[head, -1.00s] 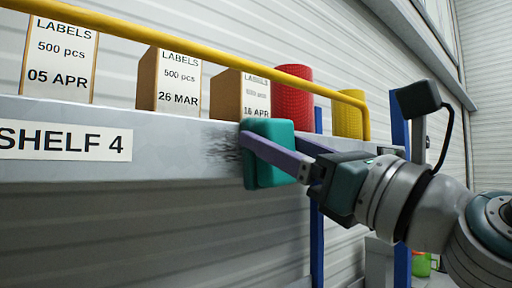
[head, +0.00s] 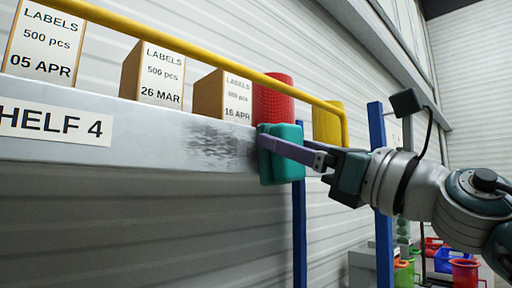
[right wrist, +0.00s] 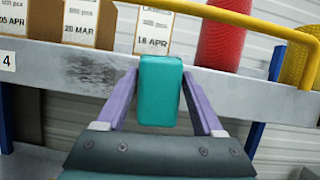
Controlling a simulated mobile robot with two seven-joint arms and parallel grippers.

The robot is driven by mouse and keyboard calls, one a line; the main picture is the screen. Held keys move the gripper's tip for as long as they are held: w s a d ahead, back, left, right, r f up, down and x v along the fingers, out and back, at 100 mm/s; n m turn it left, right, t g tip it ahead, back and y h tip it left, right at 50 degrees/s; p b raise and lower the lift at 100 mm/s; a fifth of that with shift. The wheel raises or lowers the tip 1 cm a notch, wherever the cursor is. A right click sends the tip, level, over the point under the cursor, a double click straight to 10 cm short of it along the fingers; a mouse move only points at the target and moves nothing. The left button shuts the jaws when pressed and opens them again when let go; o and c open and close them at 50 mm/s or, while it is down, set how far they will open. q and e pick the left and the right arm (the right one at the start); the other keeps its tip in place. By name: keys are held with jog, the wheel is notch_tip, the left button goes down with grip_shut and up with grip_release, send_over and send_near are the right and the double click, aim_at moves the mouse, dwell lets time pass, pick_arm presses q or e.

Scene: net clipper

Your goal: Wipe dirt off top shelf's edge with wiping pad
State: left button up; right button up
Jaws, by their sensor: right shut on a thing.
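The teal wiping pad (head: 284,168) is held upright between the purple fingers of my right gripper (head: 292,152), which is shut on it. The pad is at the front face of the top shelf's edge (head: 140,122), just right of the dirt. I cannot tell whether it touches the metal. The dirt (head: 215,145) is a dark grey, streaky smudge on the edge, right of the shelf label. In the right wrist view the pad (right wrist: 160,92) sits between both fingers, with the smudge (right wrist: 92,70) to its left. My left gripper is not in view.
A yellow rail (head: 190,57) runs above the shelf edge. Behind it stand label boxes (head: 160,75), a red roll (head: 272,100) and a yellow roll (head: 327,123). Blue posts (head: 300,225) stand below and right. Coloured bins (head: 463,270) are at the lower right.

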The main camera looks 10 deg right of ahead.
jog(key=s+a+p, duration=0.2)
jog(key=shift+s+a+r+p, duration=0.1)
jog(key=shift+s+a+p, duration=0.05)
jog(key=shift+a+p, duration=0.2)
jog(key=shift+s+a+r+p, duration=0.1)
jog(key=shift+s+a+p, duration=0.2)
jog(key=shift+a+p, duration=0.2)
jog(key=shift+s+a+p, duration=0.25)
jog(key=shift+a+p, duration=0.1)
jog(key=shift+a, duration=0.15)
jog(key=shift+s+a+p, duration=0.3)
jog(key=shift+s+a, duration=0.1)
jog(key=shift+a, duration=0.2)
jog(key=shift+s+a+p, duration=0.55)
jog(key=shift+a+p, duration=0.1)
jog(key=shift+a, duration=0.05)
jog(key=shift+s+a+p, duration=0.35)
jog(key=shift+s+a, duration=0.2)
jog(key=shift+a, duration=0.2)
jog(key=shift+s+a+p, duration=0.55)
jog(key=shift+a, duration=0.25)
jog(key=shift+s+a, duration=0.35)
jog(key=shift+a, duration=0.25)
jog(key=shift+f, duration=0.2)
